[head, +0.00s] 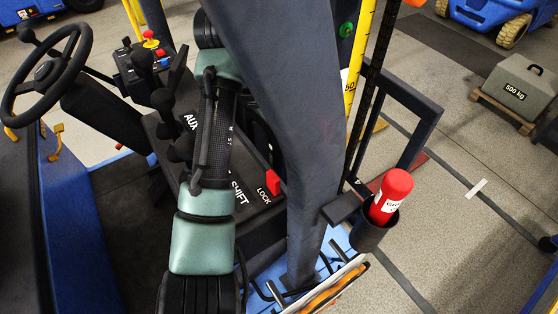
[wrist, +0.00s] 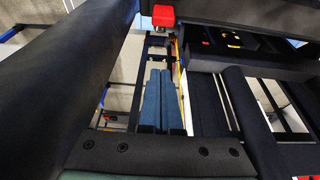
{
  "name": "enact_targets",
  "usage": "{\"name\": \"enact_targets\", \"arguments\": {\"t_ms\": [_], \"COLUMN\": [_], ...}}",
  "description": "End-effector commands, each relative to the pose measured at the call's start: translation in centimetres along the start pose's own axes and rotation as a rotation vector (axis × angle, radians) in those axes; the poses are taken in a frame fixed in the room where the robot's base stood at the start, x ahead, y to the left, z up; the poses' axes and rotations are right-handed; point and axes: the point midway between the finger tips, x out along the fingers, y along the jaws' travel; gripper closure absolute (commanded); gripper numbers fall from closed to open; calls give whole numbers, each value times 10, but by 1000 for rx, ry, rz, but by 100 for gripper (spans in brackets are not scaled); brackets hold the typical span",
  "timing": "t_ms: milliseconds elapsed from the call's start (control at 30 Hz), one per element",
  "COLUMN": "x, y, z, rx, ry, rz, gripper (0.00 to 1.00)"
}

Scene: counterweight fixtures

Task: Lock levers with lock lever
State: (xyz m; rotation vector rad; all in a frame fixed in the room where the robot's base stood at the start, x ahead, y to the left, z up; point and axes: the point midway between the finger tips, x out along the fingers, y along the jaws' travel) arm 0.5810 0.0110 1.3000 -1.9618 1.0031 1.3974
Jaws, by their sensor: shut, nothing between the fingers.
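The red lock lever (head: 273,182) stands beside the white LOCK label on the dark console (head: 255,222), right of my arm in the head view. A red block, which looks like the lock lever's handle (wrist: 163,15), shows at the top of the wrist view. My gripper (wrist: 160,72) shows there as two blue-grey fingers lying side by side, shut and empty. Its tips point toward the red block with a gap in the picture. Several black-knobbed levers (head: 180,149) stand on the console left of my arm. My arm hides part of the console, and my gripper is not clear in the head view.
A thick dark post (head: 290,90) rises close to the right of the lock lever. A steering wheel (head: 45,72) is at the left. A red extinguisher (head: 391,190) sits in a holder at the right.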

Motion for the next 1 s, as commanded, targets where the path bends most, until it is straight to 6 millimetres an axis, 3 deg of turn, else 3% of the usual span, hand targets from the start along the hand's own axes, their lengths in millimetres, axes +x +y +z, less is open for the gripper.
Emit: {"name": "enact_targets", "arguments": {"t_ms": [167,367,667,1000], "x": [8,35,98,86], "y": [0,1,1,-1], "z": [0,-1,-1,34], "rx": [1,-1,-1,-2], "ry": [3,1,-2,1], "rz": [0,4,2,-3], "gripper": [100,100,100,100]}}
